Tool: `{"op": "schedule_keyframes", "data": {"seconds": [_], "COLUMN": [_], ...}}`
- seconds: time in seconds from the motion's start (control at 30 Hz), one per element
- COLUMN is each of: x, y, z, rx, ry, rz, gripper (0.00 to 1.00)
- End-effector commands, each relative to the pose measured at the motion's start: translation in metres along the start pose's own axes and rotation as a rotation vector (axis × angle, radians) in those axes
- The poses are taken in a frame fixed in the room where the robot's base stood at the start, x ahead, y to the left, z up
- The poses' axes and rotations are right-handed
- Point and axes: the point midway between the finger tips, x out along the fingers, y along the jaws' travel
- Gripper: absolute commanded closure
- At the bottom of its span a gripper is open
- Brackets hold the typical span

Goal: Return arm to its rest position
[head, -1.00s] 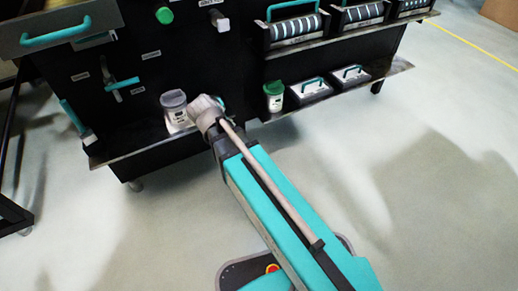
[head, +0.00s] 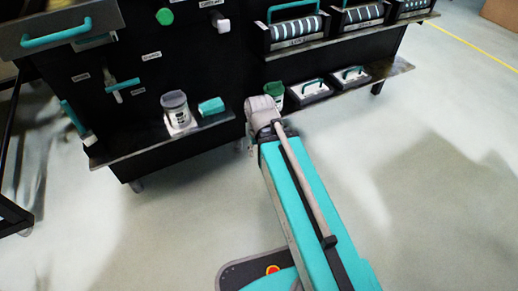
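My arm, a teal and dark link (head: 305,205) with a grey joint (head: 262,112) at its far end, reaches up from the bottom of the head view toward the black workstation (head: 200,145). My gripper does not show; it is out of sight beyond or behind the grey joint. I cannot tell whether it holds anything.
On the lower shelf stand a grey-lidded jar (head: 177,110), a teal block (head: 211,106) and a green-lidded jar (head: 275,92) partly behind my arm. Two boxes with teal handles (head: 311,89) sit right of it. Open floor (head: 430,200) lies at the right.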

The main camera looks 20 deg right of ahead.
Motion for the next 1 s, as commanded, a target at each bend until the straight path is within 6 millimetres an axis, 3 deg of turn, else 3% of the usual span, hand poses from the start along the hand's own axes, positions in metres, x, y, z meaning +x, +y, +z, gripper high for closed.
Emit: {"op": "schedule_keyframes", "data": {"seconds": [0.17,0.37,1.0], "x": [-0.005,-0.026,-0.142], "y": [0.000,0.000,0.000], "z": [0.000,0.000,0.000], "rx": [-0.001,-0.002,-0.003], "ry": [0.001,0.001,0.001], "rz": [0.001,0.001,0.002], "gripper": [0.37,0.37,0.37]}}
